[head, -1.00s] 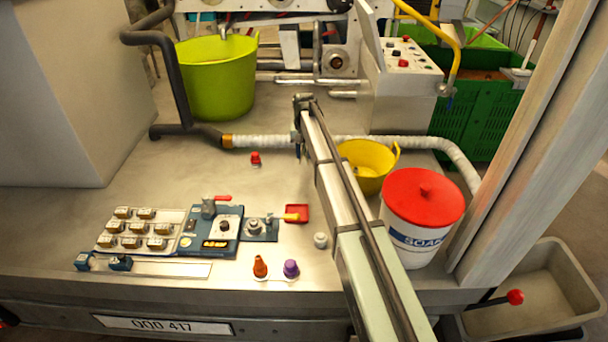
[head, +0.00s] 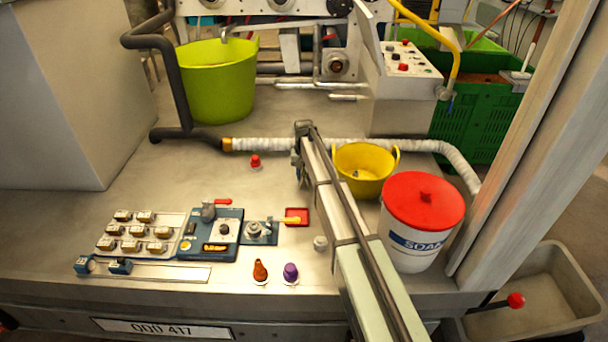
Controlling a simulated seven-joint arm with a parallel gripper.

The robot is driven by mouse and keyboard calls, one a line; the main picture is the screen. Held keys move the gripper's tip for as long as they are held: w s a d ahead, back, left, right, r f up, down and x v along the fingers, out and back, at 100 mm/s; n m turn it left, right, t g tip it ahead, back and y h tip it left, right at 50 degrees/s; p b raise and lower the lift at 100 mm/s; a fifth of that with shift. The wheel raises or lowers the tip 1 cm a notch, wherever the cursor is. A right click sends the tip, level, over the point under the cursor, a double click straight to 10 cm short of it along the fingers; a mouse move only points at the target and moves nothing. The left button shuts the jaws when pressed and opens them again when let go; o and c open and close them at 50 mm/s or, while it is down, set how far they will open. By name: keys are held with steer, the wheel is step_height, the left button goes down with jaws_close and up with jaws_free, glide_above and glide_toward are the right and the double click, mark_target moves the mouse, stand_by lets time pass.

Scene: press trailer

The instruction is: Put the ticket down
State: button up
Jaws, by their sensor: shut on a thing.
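My gripper (head: 300,178) hangs at the far end of my arm, over the middle of the worktop, behind the red tray and left of the yellow bucket. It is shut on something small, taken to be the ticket. The ticket itself cannot be made out, as the arm's end and the small size hide it. The red tray (head: 297,216) lies flat beside the blue press device (head: 222,230), with a yellow lever next to it.
A yellow bucket (head: 364,158) and a white tub (head: 421,240) with a red lid stand right of my arm. A red button (head: 255,161), an orange cone-shaped bottle (head: 260,271) and a purple-capped one (head: 291,271) stand on the worktop. The worktop's left middle is clear.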

mark_target(304, 169)
steer(key=o, duration=1)
steer(key=shift+f, duration=0.1)
step_height(304, 169, up, 12)
steer(key=shift+r, duration=0.15)
